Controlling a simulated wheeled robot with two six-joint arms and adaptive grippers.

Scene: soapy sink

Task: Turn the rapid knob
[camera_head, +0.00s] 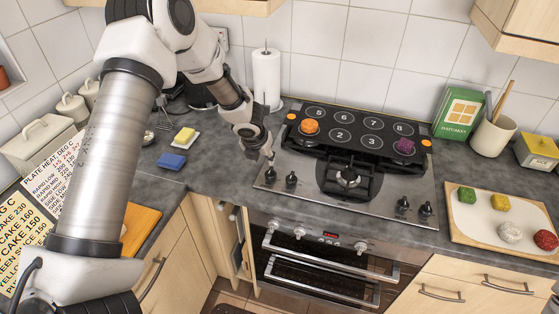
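The gas hob (330,195) is set in the dark counter, with black knobs along its front edge. Two knobs, the outer left one (271,176) and the inner left one (291,180), stand at its left front. Two more, the inner right one (403,205) and the outer right one (425,211), stand at its right front. I cannot read which is the rapid knob. My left gripper (268,154) points down just above the outer left knob, seemingly apart from it. Its fingers are too small to tell open from shut. My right gripper is out of view.
A black numbered plate (353,129) lies over the hob's back, with an orange piece (310,127) and a purple piece (404,145) on it. A paper towel roll (266,77) stands behind my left gripper. A tray (482,226) with colored items lies right. The oven (320,267) is below.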

